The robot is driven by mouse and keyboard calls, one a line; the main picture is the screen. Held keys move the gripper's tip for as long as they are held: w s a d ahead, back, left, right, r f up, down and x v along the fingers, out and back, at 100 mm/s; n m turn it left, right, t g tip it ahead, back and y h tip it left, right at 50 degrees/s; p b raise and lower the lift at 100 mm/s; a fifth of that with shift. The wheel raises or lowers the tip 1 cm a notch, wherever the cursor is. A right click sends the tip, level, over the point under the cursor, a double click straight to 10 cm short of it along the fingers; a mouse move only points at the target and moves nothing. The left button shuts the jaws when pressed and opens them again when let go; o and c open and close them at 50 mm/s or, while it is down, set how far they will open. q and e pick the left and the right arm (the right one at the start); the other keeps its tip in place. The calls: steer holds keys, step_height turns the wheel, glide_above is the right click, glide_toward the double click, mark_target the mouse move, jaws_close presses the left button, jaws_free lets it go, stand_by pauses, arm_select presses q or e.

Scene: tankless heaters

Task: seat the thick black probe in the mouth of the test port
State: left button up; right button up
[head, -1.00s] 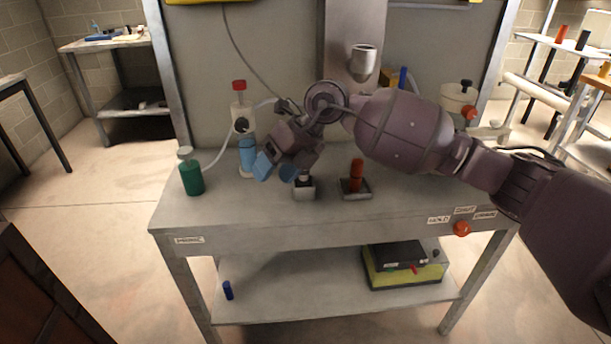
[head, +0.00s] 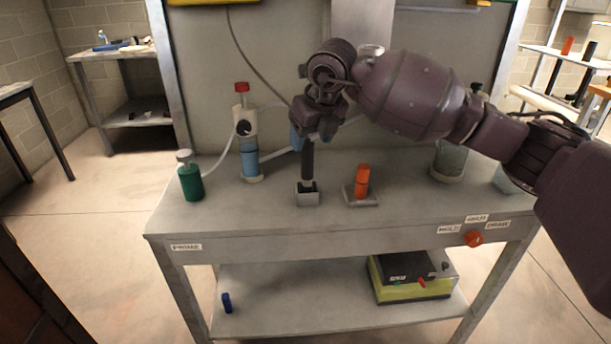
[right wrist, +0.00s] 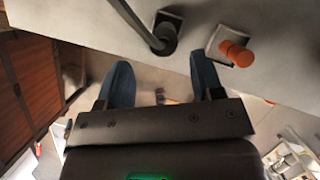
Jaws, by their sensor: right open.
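The thick black probe (head: 308,162) stands upright in a small square grey holder (head: 308,199) on the bench. It also shows in the right wrist view (right wrist: 163,38), seen from above. My right gripper (head: 312,137), with blue fingertips, is pointed down at the probe's top in the head view. In the right wrist view its fingers (right wrist: 163,82) are spread with nothing between them, and the probe lies beyond them, so it is not gripped. A metal cup-shaped fitting (head: 371,51) on the back panel is partly hidden by my arm; I cannot tell whether it is the test port. My left gripper is out of view.
An orange probe (head: 361,179) stands in a second holder (head: 361,200), close right of the black one. A green bottle (head: 190,182) and a blue-filled cylinder (head: 249,155) with tubing stand left. A glass vessel (head: 449,161) stands right. The bench front is clear.

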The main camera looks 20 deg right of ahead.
mark_target(310, 146)
steer(key=shift+w+f, duration=0.1)
steer(key=shift+f, duration=0.05)
steer(key=b+x, duration=0.1)
steer(key=x, duration=0.2)
steer(key=shift+w+d, duration=0.1)
steer(key=shift+d, duration=0.1)
steer(key=shift+b+x, duration=0.55)
steer(key=shift+x, duration=0.5)
steer(key=shift+w, duration=0.2)
steer(key=shift+s+r, duration=0.1)
steer(key=shift+r, duration=0.25)
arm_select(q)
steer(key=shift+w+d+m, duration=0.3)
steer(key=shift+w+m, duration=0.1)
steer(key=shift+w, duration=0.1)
arm_select(e)
jaws_close()
